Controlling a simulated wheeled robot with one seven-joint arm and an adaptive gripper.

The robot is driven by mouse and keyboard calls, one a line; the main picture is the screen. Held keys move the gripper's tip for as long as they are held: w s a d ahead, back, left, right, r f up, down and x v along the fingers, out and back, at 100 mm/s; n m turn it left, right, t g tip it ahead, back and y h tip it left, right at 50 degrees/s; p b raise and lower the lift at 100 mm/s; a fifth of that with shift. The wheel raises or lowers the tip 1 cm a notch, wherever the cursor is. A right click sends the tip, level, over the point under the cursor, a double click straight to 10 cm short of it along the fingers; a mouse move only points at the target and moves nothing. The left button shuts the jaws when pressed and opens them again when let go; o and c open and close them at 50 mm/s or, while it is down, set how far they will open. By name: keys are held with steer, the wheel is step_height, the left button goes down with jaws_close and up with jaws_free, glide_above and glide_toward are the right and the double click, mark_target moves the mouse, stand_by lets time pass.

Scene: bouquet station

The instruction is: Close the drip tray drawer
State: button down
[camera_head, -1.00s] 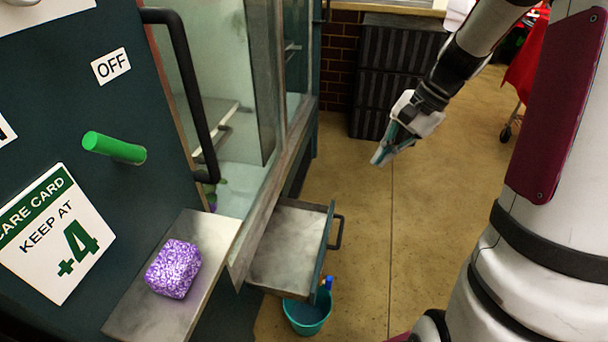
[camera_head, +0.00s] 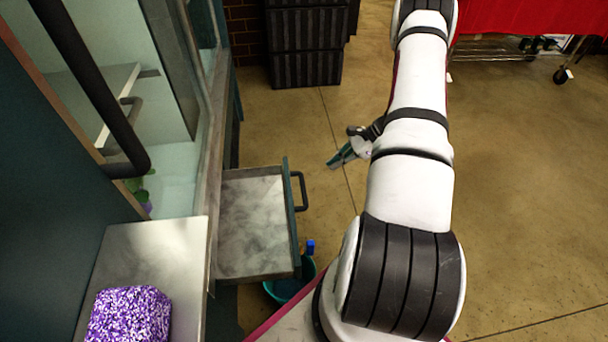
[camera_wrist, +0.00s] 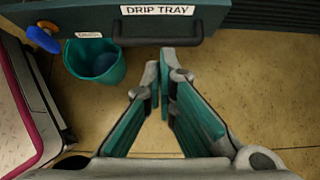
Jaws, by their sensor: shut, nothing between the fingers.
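The drip tray drawer (camera_head: 252,222) is pulled out from the cabinet in the head view. Its flat tray surface is empty, and its front has a dark handle (camera_head: 301,191). In the wrist view the drawer front carries a "DRIP TRAY" label (camera_wrist: 158,10) above the dark handle (camera_wrist: 158,40). My gripper (camera_head: 333,165) is shut and empty, out in front of the drawer and to the right of its handle in the head view. In the wrist view its fingertips (camera_wrist: 168,52) point toward the handle and appear close to it. Whether they touch it I cannot tell.
A teal bucket (camera_head: 285,287) stands on the floor by the drawer's near corner; it also shows in the wrist view (camera_wrist: 94,62). A blue knob (camera_wrist: 43,40) is beside it there. A purple patterned block (camera_head: 130,316) lies on a shelf (camera_head: 160,240). Dark crates (camera_head: 305,45) stand behind.

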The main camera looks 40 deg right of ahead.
steer(key=b, duration=0.2)
glide_toward(302, 188)
steer(key=x, duration=0.4)
steer(key=shift+w+a+f, duration=0.15)
steer(key=shift+w+f, duration=0.05)
steer(key=shift+f, duration=0.1)
steer(key=shift+w+a+r+b, duration=0.2)
steer(key=shift+w+a, duration=0.3)
steer(key=shift+a, duration=0.25)
steer(key=shift+w+a+r+b, duration=0.1)
steer(key=shift+w+a+b, duration=0.1)
steer(key=shift+w+a, duration=0.45)
steer(key=shift+s+a, duration=0.1)
steer(key=shift+a, duration=0.05)
steer(key=w+a, duration=0.3)
steer(key=a, duration=0.2)
steer(key=w+a+b, duration=0.1)
steer(key=w+a, duration=0.3)
steer(key=a, duration=0.1)
steer(key=w+a, duration=0.3)
steer(key=a, duration=0.2)
steer(key=shift+w+a, duration=0.3)
steer(key=shift+d+f, duration=0.1)
